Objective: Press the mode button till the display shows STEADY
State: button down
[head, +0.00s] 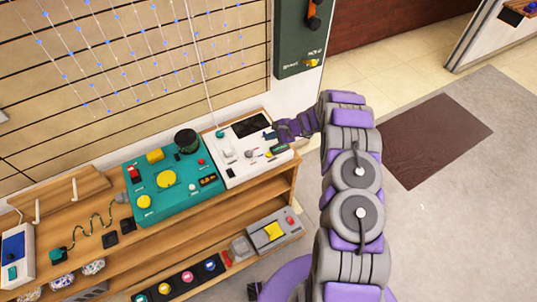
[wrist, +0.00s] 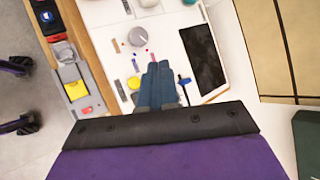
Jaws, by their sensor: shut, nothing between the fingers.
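A white control panel (head: 232,174) stands at the right end of the wooden shelf top; it fills the middle of the wrist view (wrist: 181,22). Its display (head: 251,126) is a dark rectangle, also seen in the wrist view (wrist: 204,55); I can read no word on it. My gripper (head: 268,135) is shut and empty over the panel. In the wrist view its fingertips (wrist: 159,68) lie left of the display, beside a yellow button (wrist: 134,83) and below small red and blue parts. I cannot tell which control is the mode button, or whether the fingers touch anything.
A grey knob (wrist: 138,36) and a blue-black lever (wrist: 184,86) flank my fingers. A teal control box (head: 180,199) stands left of the panel. A dark green wall box (head: 299,42) hangs behind it. A grey box (head: 268,231) sits on the lower shelf.

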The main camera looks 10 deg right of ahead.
aim_at(270, 155)
jog(key=shift+f, duration=0.1)
jog(key=shift+f+b, duration=1.1)
jog(key=shift+f, duration=3.2)
jog(key=shift+f, duration=0.2)
jog(key=shift+f, duration=0.15)
jog(key=shift+s+f, duration=0.1)
jog(key=shift+f, duration=0.4)
jog(key=shift+r, duration=0.9)
jog(key=shift+r, duration=0.1)
jog(key=shift+r+p, duration=0.65)
jog(key=shift+r, duration=1.8)
